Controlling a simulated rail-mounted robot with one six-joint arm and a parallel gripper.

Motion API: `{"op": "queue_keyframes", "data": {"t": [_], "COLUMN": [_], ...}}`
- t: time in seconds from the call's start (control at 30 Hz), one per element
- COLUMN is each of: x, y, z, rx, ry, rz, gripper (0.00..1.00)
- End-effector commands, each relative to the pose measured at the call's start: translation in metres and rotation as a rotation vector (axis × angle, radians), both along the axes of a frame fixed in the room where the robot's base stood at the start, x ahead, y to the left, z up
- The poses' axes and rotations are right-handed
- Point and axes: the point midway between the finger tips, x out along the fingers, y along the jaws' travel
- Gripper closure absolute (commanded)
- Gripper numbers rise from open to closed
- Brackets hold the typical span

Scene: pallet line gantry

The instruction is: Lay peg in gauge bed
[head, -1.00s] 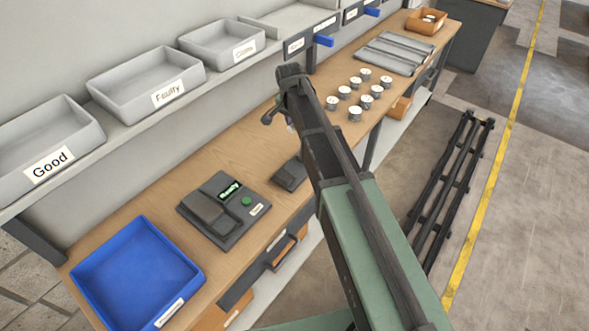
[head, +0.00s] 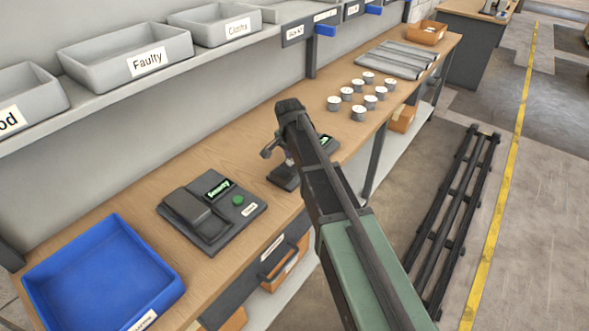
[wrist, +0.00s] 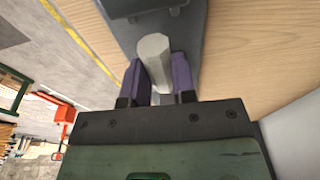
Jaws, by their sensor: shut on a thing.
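My gripper (wrist: 160,72) is shut on a pale grey peg (wrist: 153,48) in the wrist view, one purple-grey finger on each side. The peg's flat end faces away from my palm. Behind it is a dark grey surface (wrist: 130,30); I cannot tell whether the peg touches it. In the head view my gripper (head: 288,163) is over a small dark device (head: 284,178), largely hidden by my arm. A green display (head: 327,143) shows just right of the arm. Which part is the gauge bed is not clear.
A dark unit (head: 212,215) with a green button and lit display stands left on the wooden bench (head: 120,200), beside a blue tray (head: 100,270). White-topped cylinders (head: 359,112) stand beyond the arm. A shelf above holds grey bins, including Faulty (head: 125,55).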

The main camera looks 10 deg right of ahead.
Motion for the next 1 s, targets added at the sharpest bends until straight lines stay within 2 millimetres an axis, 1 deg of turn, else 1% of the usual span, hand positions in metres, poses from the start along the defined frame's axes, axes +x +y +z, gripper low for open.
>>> {"op": "queue_keyframes", "data": {"t": [0.03, 0.1, 0.3, 0.47, 0.5, 0.63, 0.67, 0.9, 1.0], "x": [0.0001, 0.0001, 0.0001, 0.0001, 0.0001, 0.0001, 0.0001, 0.0001, 0.0001], "y": [0.0001, 0.0001, 0.0, 0.0, 0.0, 0.0, 0.0001, 0.0, 0.0001], "z": [-0.0227, -0.0315, -0.0258, -0.0305, -0.0297, -0.029, -0.0289, -0.0284, -0.0222], "rx": [0.0, 0.0, 0.0, 0.0, 0.0, 0.0, 0.0, 0.0, 0.0], "ry": [0.0, 0.0, 0.0, 0.0, 0.0, 0.0, 0.0, 0.0, 0.0], "rz": [0.0, 0.0, 0.0, 0.0, 0.0, 0.0, 0.0, 0.0, 0.0], "gripper": [1.0, 1.0, 1.0, 1.0, 0.72, 0.52, 0.5, 0.5, 0.5]}}
